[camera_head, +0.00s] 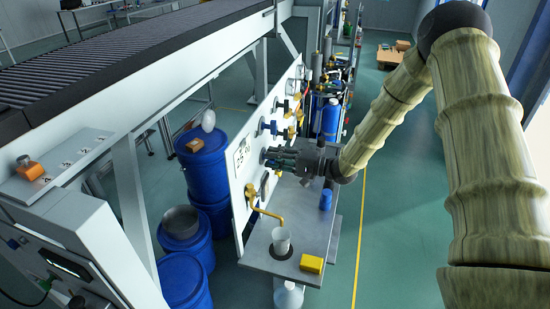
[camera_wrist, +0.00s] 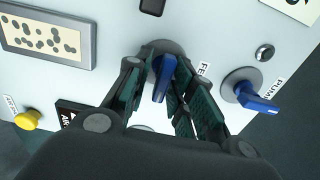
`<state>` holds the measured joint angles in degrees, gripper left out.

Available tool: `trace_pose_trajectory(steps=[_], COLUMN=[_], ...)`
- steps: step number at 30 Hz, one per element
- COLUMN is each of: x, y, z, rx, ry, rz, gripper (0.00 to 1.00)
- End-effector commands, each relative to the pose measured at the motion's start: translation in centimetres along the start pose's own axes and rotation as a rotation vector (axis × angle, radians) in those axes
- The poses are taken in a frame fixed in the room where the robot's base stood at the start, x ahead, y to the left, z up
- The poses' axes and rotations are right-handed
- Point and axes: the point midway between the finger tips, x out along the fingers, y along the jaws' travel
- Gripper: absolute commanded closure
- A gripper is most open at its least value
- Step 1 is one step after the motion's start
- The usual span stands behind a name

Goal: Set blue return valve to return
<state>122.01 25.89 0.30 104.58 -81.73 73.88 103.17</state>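The white panel (camera_head: 240,185) stands upright along the left side of a grey bench. My gripper (camera_head: 282,158) is close to its face. In the wrist view my gripper (camera_wrist: 165,95) has its fingers apart, one on each side of a blue valve handle (camera_wrist: 162,80) on a round grey base. I see a gap on the left; contact on the right cannot be told. A label beginning "FE" is partly hidden beside it. A second blue valve handle (camera_wrist: 256,98) is to the right, near a label beginning "PUM". I cannot read which valve is the return valve.
A brass spout (camera_head: 262,209) projects from the panel.

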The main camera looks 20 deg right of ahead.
Motion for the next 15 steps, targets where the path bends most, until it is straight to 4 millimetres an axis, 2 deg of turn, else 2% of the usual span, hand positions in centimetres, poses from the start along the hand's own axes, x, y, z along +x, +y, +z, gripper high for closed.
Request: trace_pose_trajectory(steps=[10,15], x=[-0.1,-1.4], y=[-0.1,-0.2], z=[-0.1,-0.1], rx=[-0.001,-0.001], ry=[0.0,0.001], rz=[-0.002,-0.003], gripper=[0.68,0.68])
